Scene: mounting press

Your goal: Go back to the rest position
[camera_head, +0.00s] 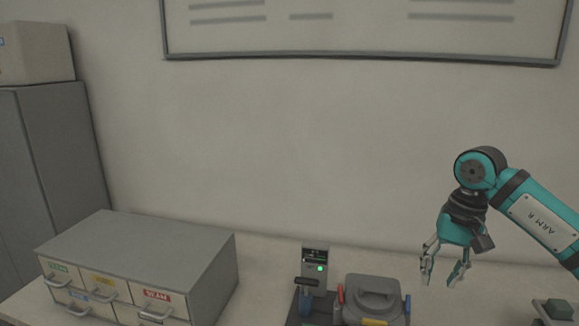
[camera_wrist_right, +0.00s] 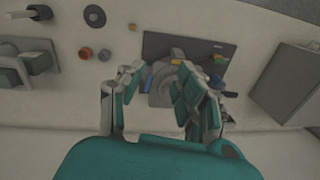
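My right gripper (camera_head: 445,275) hangs from the teal arm at the right of the head view, fingers down and spread apart. It is above the bench, to the right of and higher than the mounting press (camera_head: 374,298). In the right wrist view the gripper (camera_wrist_right: 160,85) shows its two fingers apart with nothing held between them. The press (camera_wrist_right: 165,84) shows beyond the fingers, partly hidden by them. My left gripper is in neither view.
A grey drawer cabinet (camera_head: 140,256) with labelled drawers stands on the bench at left. A control unit with a green light (camera_head: 315,268) is beside the press. A grey and teal device (camera_head: 553,310) is at the lower right. A whiteboard (camera_head: 360,25) hangs on the wall.

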